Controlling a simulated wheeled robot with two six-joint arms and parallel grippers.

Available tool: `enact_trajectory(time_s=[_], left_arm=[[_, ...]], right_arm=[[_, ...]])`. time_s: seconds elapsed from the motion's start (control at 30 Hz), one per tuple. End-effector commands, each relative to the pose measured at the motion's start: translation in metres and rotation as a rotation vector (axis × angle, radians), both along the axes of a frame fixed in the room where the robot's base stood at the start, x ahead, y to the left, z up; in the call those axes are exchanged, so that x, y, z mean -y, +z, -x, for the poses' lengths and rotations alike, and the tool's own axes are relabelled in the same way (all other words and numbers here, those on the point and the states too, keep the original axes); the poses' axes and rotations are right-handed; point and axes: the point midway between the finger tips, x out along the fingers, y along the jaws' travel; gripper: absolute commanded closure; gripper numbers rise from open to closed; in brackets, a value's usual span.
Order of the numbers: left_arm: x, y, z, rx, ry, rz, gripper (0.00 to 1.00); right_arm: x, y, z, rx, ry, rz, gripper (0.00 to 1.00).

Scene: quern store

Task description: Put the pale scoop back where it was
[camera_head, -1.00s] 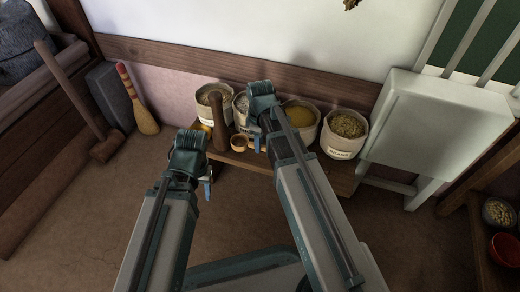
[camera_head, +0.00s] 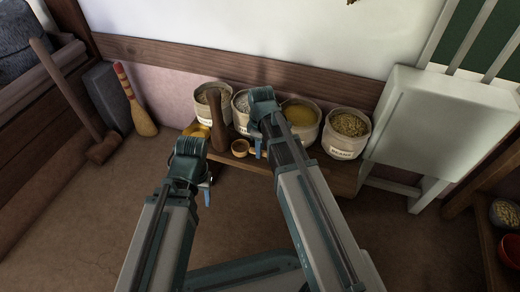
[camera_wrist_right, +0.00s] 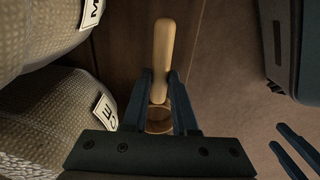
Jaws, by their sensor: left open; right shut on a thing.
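The pale wooden scoop is held in my right gripper (camera_head: 258,150). In the head view its round cup (camera_head: 240,148) shows just left of the fingers, over the low bench (camera_head: 342,178); the arm hides its handle. In the right wrist view the pale handle (camera_wrist_right: 163,48) extends beyond the fingers, and the cup (camera_wrist_right: 159,121) lies between and below them. I cannot tell whether the scoop touches the bench. My left gripper (camera_head: 206,185) is open and empty, in front of the bench's left end.
Several labelled grain sacks (camera_head: 347,134) stand along the bench behind the scoop. A dark wooden pestle-like piece (camera_head: 218,122) stands left of the cup, close by. A yellow item (camera_head: 198,130) sits at the bench's left end. A pale box-like unit (camera_head: 432,125) stands at right.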

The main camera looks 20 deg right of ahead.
Motion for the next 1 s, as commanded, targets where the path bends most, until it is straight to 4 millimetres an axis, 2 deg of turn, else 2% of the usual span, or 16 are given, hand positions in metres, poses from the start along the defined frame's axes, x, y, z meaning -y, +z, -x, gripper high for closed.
enact_trajectory(time_s=[0.03, 0.07, 0.2, 0.23, 0.67, 0.87, 1.0], left_arm=[[0.000, -0.003, 0.000, 0.000, 0.000, 0.000, 0.50], [0.000, -0.003, 0.000, 0.000, 0.000, 0.000, 0.50], [0.000, -0.002, 0.000, 0.000, 0.000, 0.000, 0.50], [0.000, -0.002, 0.000, 0.000, 0.000, 0.000, 0.50], [0.000, 0.003, 0.000, 0.000, 0.000, 0.000, 0.50], [0.000, 0.019, 0.000, -0.001, 0.000, 0.000, 0.50], [0.000, 0.037, 0.000, -0.002, 0.000, -0.001, 0.50]], right_arm=[[0.000, -0.003, 0.000, 0.000, 0.000, 0.000, 1.00], [0.000, -0.003, 0.000, 0.000, 0.000, 0.000, 0.72], [0.000, -0.002, 0.000, 0.000, 0.000, 0.000, 0.46], [0.000, -0.002, 0.000, 0.000, 0.000, 0.000, 0.44], [0.000, 0.003, 0.000, 0.000, 0.000, 0.000, 0.44], [0.000, 0.019, 0.000, 0.000, 0.000, 0.000, 0.44], [0.000, 0.037, 0.000, 0.000, 0.000, 0.000, 0.44]])
